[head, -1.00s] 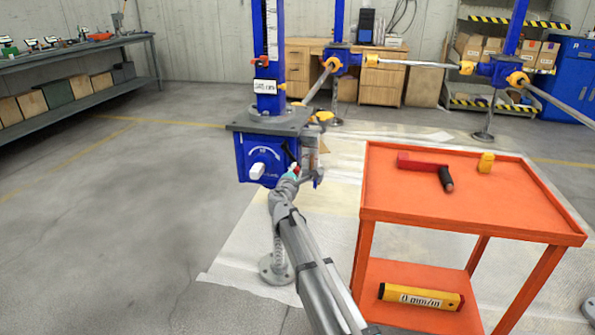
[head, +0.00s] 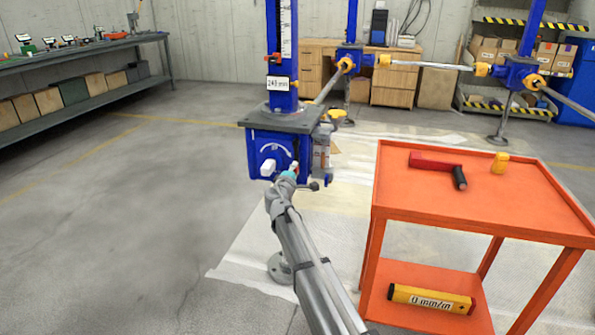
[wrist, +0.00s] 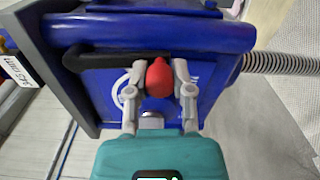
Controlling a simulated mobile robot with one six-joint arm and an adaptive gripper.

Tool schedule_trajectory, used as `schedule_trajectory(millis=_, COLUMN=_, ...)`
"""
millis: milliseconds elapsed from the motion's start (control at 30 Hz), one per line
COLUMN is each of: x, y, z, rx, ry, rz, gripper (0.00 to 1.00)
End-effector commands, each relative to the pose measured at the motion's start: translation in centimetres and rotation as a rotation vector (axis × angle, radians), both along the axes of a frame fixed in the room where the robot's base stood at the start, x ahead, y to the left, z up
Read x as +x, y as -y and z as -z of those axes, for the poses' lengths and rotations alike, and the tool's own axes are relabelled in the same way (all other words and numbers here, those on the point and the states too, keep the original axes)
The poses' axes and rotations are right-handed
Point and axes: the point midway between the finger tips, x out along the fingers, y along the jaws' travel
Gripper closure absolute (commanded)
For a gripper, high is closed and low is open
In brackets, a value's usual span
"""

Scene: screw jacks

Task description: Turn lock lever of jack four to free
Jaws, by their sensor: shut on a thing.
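No jack number is readable. A black lever (wrist: 95,60) with a red knob (wrist: 159,80) crosses the blue face in the wrist view. My gripper (wrist: 159,88) is shut on the red knob, one grey finger on each side. The fingers and knob partly cover the white arc in the wrist view.
An orange cart (head: 400,212) stands close on the right, with a red-and-black tool (head: 437,166), a yellow piece (head: 499,163) and a yellow level (head: 430,299). Other blue jacks joined by rods stand behind. The floor at left is clear.

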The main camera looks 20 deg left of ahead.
Motion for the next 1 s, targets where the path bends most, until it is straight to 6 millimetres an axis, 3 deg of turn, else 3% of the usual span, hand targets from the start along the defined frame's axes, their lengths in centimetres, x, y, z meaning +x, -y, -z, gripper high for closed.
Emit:
schedule_trajectory(millis=233, x=-1.06, y=-1.62, z=0.13, rx=0.091, ry=-0.011, rz=-0.018, gripper=1.00)
schedule_trajectory(millis=767, x=-0.93, y=-1.44, z=0.17, rx=0.123, ry=-0.016, rz=-0.013, gripper=1.00)
schedule_trajectory(millis=800, x=-0.94, y=-1.45, z=0.17, rx=0.123, ry=-0.016, rz=-0.013, gripper=0.63)
schedule_trajectory(millis=933, x=-0.95, y=-1.51, z=0.15, rx=0.122, ry=-0.014, rz=-0.013, gripper=0.39)
schedule_trajectory(millis=1000, x=-0.95, y=-1.54, z=0.14, rx=0.121, ry=-0.014, rz=-0.013, gripper=0.36)
